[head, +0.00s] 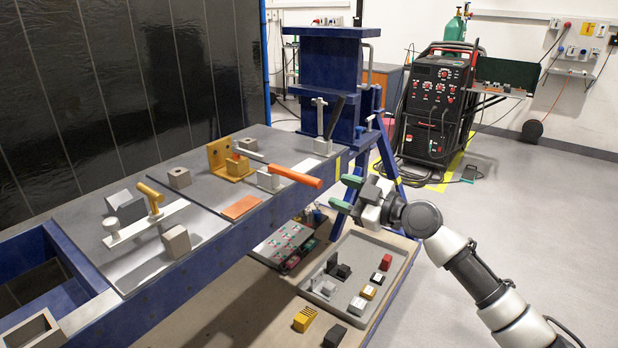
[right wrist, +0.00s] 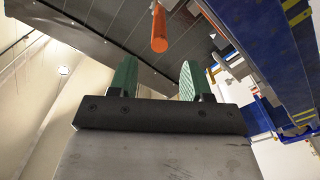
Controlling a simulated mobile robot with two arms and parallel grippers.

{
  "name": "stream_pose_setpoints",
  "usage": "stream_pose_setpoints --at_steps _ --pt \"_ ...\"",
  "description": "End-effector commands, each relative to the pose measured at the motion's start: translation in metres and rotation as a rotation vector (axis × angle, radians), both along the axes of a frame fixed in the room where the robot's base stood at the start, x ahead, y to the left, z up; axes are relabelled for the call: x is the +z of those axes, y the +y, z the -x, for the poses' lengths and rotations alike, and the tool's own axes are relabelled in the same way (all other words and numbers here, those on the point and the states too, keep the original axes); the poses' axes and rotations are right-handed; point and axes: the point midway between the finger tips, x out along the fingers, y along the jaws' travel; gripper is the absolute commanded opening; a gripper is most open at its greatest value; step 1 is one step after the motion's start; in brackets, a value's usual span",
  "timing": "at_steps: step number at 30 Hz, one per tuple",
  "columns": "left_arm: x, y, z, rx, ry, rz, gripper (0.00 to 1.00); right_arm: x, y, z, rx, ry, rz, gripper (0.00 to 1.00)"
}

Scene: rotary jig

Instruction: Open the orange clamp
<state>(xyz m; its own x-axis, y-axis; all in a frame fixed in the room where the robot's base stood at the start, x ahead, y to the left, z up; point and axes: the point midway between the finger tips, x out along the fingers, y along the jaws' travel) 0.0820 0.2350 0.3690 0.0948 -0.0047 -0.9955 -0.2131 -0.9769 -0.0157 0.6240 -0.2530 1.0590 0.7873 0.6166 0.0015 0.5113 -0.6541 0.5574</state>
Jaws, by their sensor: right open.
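The orange clamp has a long orange handle (head: 295,177) and a metal base (head: 268,181) on the grey bench top. Its handle lies low, sloping slightly down to the right past the bench's front edge. A light bar runs from the clamp to the left, toward an orange-yellow angle bracket (head: 218,155). My right gripper (head: 346,194) is open and empty, right of the handle tip and apart from it. In the right wrist view the handle (right wrist: 160,30) shows beyond and between the green fingertips (right wrist: 157,78). My left gripper is not in view.
Another clamp with a dark handle (head: 336,116) stands farther back on the bench. A yellow-handled clamp (head: 151,196) and metal blocks are nearer left. A grey tray (head: 398,250) with small blocks sits on the lower shelf.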

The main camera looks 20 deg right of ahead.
Motion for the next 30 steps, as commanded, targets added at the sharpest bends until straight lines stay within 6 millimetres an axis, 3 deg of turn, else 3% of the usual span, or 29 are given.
stream_pose_setpoints --at_steps 6,12,25,30 --pt "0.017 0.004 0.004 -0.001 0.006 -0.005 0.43 0.004 0.027 -0.035 -0.002 0.0 -0.005 0.48" --pt "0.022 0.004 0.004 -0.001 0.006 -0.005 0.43 0.002 0.044 -0.057 -0.002 0.001 -0.003 0.48" --pt "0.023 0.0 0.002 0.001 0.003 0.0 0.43 -0.001 0.05 -0.065 -0.003 0.001 0.0 0.48" --pt "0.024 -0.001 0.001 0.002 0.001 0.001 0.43 -0.001 0.05 -0.065 -0.003 0.001 0.0 0.22"
